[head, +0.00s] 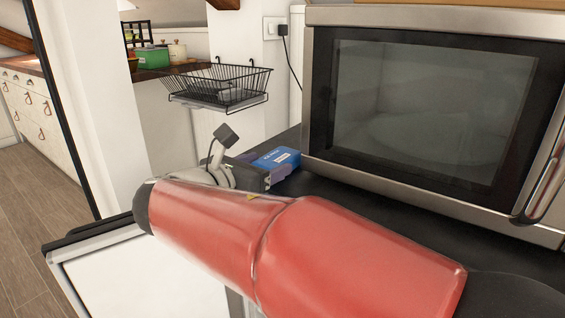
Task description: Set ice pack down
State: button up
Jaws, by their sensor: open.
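The ice pack (279,156) is a blue block with a white label. It is at the left front corner of the microwave, at the dark counter top. My gripper (266,164) is just in front of it, with its fingers open at the pack's near end. My red arm hides the gripper's lower part and the pack's underside. I cannot tell whether the fingers touch the pack or whether it rests fully on the counter.
A steel microwave (420,110) fills the right side, close to the arm. The dark counter (335,190) shows as a strip before it. A black wire basket (220,86) hangs on the wall behind. A green box (152,57) stands on a far shelf.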

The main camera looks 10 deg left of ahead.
jog(key=shift+x, duration=1.1)
jog(key=shift+r, duration=0.1)
jog(key=c, duration=0.8)
